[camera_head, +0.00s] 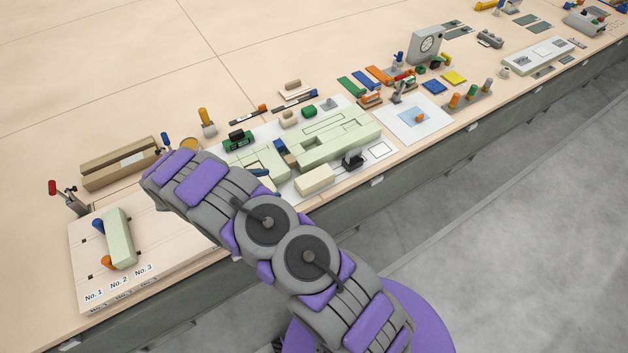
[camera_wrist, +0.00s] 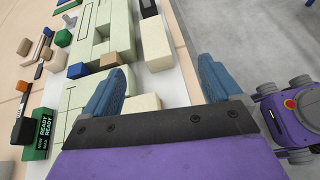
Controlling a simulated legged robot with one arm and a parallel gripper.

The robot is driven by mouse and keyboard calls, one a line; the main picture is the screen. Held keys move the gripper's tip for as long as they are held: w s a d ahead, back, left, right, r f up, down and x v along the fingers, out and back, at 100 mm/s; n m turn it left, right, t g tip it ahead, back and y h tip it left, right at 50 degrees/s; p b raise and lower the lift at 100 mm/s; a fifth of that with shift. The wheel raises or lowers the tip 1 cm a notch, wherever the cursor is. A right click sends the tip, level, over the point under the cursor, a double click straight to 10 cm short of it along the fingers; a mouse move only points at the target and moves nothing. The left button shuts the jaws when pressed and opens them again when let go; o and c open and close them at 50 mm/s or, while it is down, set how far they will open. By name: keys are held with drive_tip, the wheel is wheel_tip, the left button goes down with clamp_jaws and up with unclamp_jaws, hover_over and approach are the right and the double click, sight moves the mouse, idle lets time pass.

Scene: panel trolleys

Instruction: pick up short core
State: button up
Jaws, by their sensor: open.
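I cannot tell for sure which piece is the short core. Two short cream blocks lie at the near side of the pale work area. One cream block (camera_wrist: 155,42) lies ahead of my fingertips in the wrist view; it also shows in the head view (camera_head: 314,179). A second cream block (camera_wrist: 143,102) shows between my fingers, partly hidden by my gripper's base. My gripper (camera_wrist: 163,67) is open, its two blue fingers apart over the near side of the work area, with nothing seen held. In the head view my arm hides most of the gripper.
Pale green blocks (camera_head: 338,137) fill the work area's middle. A dark clamp (camera_head: 353,157) stands by the near cream block. A green READY device (camera_head: 238,139) sits behind. A board (camera_head: 152,262) with a clamped green block lies at left. The near table edge drops to grey floor.

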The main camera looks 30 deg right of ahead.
sight(301, 183)
wheel_tip(301, 183, down, 4)
drive_tip(key=f+n, duration=0.1)
drive_tip(key=shift+t, duration=0.4)
drive_tip(key=b+x, duration=0.1)
drive_tip(key=x, duration=0.4)
drive_tip(key=b+x, duration=0.1)
drive_tip(key=x, duration=0.4)
drive_tip(key=r+x, duration=0.1)
drive_tip(key=x, duration=0.5)
drive_tip(key=shift+w+d+r+b, duration=0.15)
drive_tip(key=shift+w+d+b, duration=0.15)
drive_tip(key=shift+w+b, duration=0.1)
drive_tip(key=shift+a+r+h, duration=0.1)
drive_tip(key=shift+a+h, duration=0.2)
drive_tip(key=shift+a, duration=0.15)
drive_tip(key=shift+c, duration=0.9)
drive_tip(key=shift+a, duration=0.25)
drive_tip(key=c, duration=0.3)
drive_tip(key=shift+d, duration=0.45)
drive_tip(key=c, duration=0.5)
drive_tip(key=shift+c, duration=0.2)
drive_tip(key=shift+a, duration=0.1)
